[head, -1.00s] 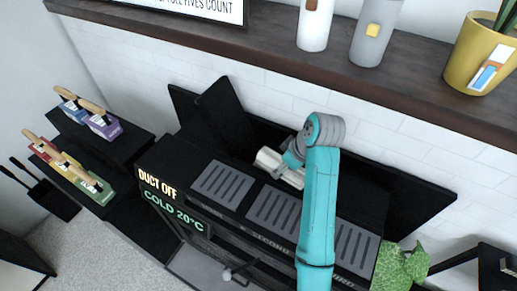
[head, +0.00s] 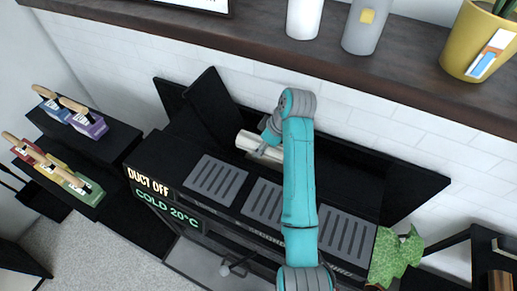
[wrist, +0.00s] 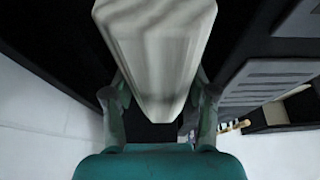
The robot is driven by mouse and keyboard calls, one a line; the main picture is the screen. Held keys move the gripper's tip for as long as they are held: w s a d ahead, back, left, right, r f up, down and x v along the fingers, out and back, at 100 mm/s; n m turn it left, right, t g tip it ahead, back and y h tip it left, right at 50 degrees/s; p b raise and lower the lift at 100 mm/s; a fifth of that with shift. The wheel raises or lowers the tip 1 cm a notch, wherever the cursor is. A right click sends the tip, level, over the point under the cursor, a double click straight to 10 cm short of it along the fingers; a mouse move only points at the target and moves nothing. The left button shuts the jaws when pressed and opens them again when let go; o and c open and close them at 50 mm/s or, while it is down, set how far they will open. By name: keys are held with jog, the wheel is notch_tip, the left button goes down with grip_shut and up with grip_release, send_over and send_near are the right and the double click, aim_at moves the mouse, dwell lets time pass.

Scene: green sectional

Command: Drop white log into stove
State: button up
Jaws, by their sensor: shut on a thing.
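The white log (head: 254,144) is pale and faceted. In the head view it is above the back of the black stove (head: 205,235), near the raised black lid (head: 213,108). My gripper (head: 264,146) is shut on the log. In the wrist view the log (wrist: 158,50) fills the upper middle, with the fingers (wrist: 160,105) on either side of it. My teal arm hides part of the stove top. The stove front reads "DUCT OFF" and "COLD 20°C". I cannot tell how far the log is above the stove opening.
A dark wooden shelf (head: 250,45) with a white cylinder (head: 304,18), a grey cylinder (head: 368,25) and a yellow pot (head: 478,40) runs above the stove. Coloured boxes with wooden handles (head: 62,175) stand on black steps at left. A green cloth (head: 396,255) is at lower right.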

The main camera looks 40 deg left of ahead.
jog(key=shift+w+a+f, duration=0.25)
jog(key=shift+w+f, duration=0.75)
jog(key=shift+w, duration=0.05)
jog(key=shift+f, duration=1.35)
jog(key=o, duration=1.5)
jog(key=v, duration=1.2)
jog(key=shift+s, duration=0.1)
